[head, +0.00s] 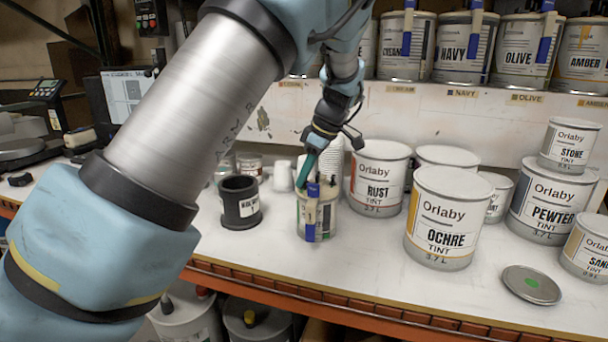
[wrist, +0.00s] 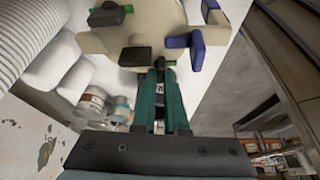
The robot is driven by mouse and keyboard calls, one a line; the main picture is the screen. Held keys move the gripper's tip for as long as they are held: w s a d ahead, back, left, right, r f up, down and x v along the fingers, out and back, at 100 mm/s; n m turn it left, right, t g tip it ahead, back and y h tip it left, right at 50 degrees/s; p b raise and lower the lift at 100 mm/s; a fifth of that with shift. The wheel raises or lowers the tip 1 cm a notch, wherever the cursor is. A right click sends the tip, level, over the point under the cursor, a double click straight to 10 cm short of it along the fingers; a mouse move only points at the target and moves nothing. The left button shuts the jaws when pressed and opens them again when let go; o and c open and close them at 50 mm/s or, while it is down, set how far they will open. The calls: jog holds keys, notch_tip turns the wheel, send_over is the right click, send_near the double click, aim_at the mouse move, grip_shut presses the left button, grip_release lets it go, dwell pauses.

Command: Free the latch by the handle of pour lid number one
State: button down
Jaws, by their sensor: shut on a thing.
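A small can (head: 327,219) with a beige pour lid (head: 322,188) stands near the front of the bench, left of the rust can. The beige lid (wrist: 185,38) fills the top of the wrist view, with a blue handle (wrist: 186,41) on its right. My gripper (head: 303,179) comes down at the lid's left side. The exact contact is partly hidden by the fingers.
A black open cup (head: 239,205) stands just left of the can. The rust can (head: 377,182) and ochre can (head: 446,222) stand to the right. A loose round lid (head: 531,286) lies front right. The bench's orange front edge (head: 270,283) is close below.

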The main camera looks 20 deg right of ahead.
dwell(0.4)
jog(key=c, duration=1.2)
grip_release()
jog(key=b+v, duration=0.2)
jog(key=v, duration=0.9)
jog(key=shift+b, duration=0.4)
jog(key=shift+f, duration=0.1)
